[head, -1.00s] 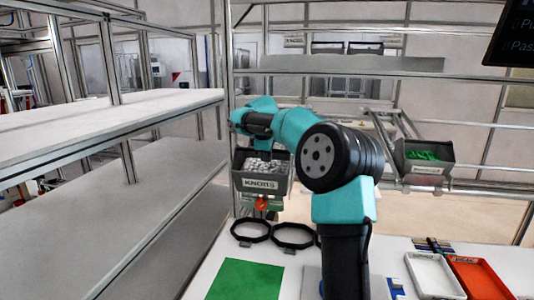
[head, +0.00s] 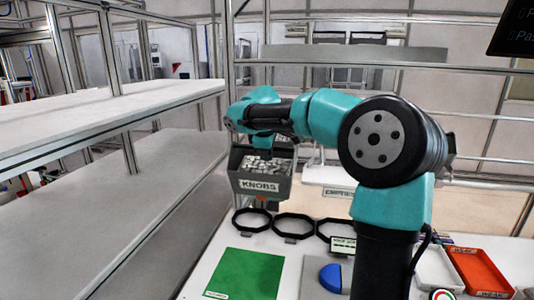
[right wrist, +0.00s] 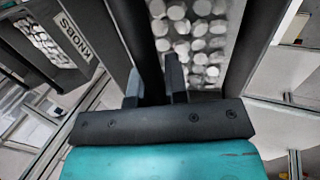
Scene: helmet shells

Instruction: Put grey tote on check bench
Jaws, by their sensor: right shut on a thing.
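The grey tote (head: 258,186), labelled KNOBS and full of white knobs, hangs above the back left of a white bench (head: 213,262) in the head view. My right gripper (head: 267,150) reaches it from above, at its back edge. In the right wrist view my right gripper (right wrist: 160,82) is shut on the tote's wall, with the white knobs just beyond the fingers. A second grey tote (right wrist: 62,58) with a KNOBS label shows at the left of that view. My left gripper is not in view.
On the bench lie a green mat (head: 246,274), black rings (head: 252,220), a blue part (head: 331,277), a white tray (head: 437,268) and a red tray (head: 480,272). Wide shelving (head: 100,215) stands left. A metal rack rises behind the bench.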

